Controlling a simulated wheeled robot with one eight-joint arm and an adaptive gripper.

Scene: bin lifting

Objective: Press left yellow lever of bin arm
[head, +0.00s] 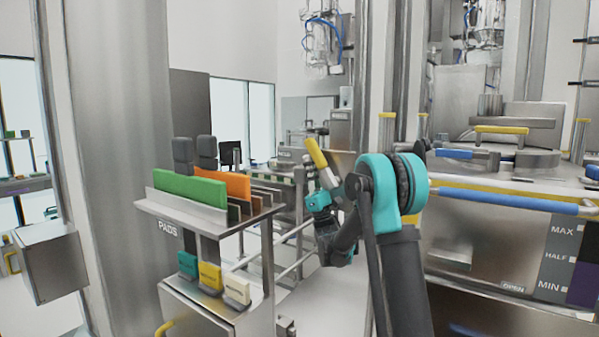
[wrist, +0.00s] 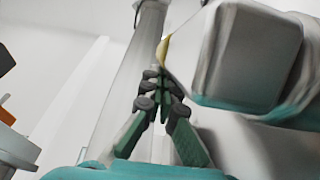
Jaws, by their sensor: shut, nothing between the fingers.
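A yellow lever-like piece (head: 316,152) stands tilted in the head view, left of my arm's teal joint, above a grey metal part (head: 328,178). My gripper (wrist: 162,82) is shut and empty in the wrist view, with its dark green fingers together. A small yellow patch (wrist: 163,50) shows just beyond the fingertips, at the edge of a large pale block (wrist: 235,55). I cannot tell whether the fingertips touch it. In the head view my wrist is below the yellow piece, and the fingers are too small to make out.
A rack with a green pad (head: 190,188) and an orange pad (head: 237,187) stands left of my arm. A steel vessel (head: 480,255) with blue and yellow bars (head: 510,197) is on the right. Clear floor (head: 310,295) shows between them.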

